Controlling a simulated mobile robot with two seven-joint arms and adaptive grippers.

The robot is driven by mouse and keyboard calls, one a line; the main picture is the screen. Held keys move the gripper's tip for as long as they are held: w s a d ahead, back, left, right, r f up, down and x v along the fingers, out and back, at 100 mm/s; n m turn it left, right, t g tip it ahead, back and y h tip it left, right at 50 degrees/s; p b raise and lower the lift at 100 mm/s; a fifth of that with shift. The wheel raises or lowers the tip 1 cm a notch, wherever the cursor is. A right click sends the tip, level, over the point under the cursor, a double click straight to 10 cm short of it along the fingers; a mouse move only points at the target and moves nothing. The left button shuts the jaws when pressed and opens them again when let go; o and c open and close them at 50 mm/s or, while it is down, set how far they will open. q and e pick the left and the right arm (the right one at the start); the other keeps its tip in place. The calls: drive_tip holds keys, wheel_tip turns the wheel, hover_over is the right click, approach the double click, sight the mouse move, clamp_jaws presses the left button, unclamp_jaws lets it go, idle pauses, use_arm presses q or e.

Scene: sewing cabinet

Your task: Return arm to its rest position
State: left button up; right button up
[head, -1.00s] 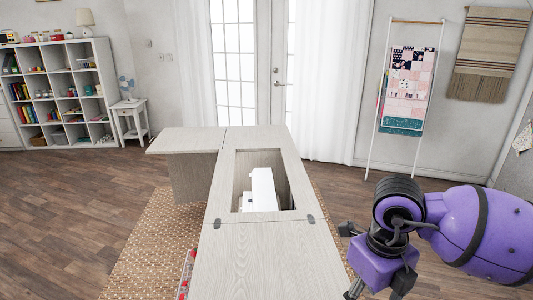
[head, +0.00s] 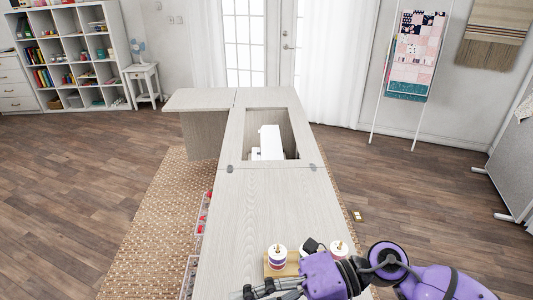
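My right arm, purple and black, comes in from the lower right. Its gripper (head: 262,290) is over the near end of the sewing cabinet (head: 265,215), at the bottom edge of the head view. It points left, beside the small wooden tray. The dark fingers are partly cut off by the picture edge, so whether they are open or shut cannot be made out. I see nothing held. My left arm and gripper are not in view. A white sewing machine (head: 271,143) sits sunk in the cabinet's rectangular opening.
A wooden tray (head: 268,270) holds white spool-like items (head: 278,257); my arm partly hides it. A clear red-filled drawer (head: 202,214) shows at the cabinet's left side. A woven rug (head: 150,240) lies below. A quilt rack (head: 412,60) and grey panel (head: 513,160) stand right.

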drive_tip(key=w+d+m+t+y, duration=0.15)
drive_tip(key=w+m+t, duration=0.25)
drive_tip(key=m+t, duration=0.4)
drive_tip(key=w+d+m+t+y, duration=0.1)
drive_tip(key=w+d+m+t, duration=0.25)
drive_tip(key=m+t, duration=0.4)
drive_tip(key=w+d+f+m+t+h, duration=0.2)
drive_tip(key=d+f+m+t+h, duration=0.2)
drive_tip(key=d+f+m+h, duration=0.45)
use_arm(q)
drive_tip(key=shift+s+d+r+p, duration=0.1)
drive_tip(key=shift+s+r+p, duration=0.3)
drive_tip(key=shift+p, duration=0.3)
use_arm(e)
drive_tip(key=s+d+f+m+g+h, duration=0.4)
drive_tip(key=s+f+m, duration=0.2)
drive_tip(key=s+f, duration=0.4)
drive_tip(key=s+d+f+m+g+h, duration=0.3)
drive_tip(key=s+f+m, duration=0.3)
drive_tip(key=s+f, duration=0.4)
wheel_tip(320, 180, down, 4)
drive_tip(key=shift+s+d+r+g+h, duration=0.2)
drive_tip(key=shift+s+d+g+h, duration=0.2)
drive_tip(key=shift+d+h, duration=0.35)
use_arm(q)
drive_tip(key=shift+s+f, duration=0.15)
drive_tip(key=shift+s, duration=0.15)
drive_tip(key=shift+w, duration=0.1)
use_arm(e)
drive_tip(key=shift+c, duration=0.2)
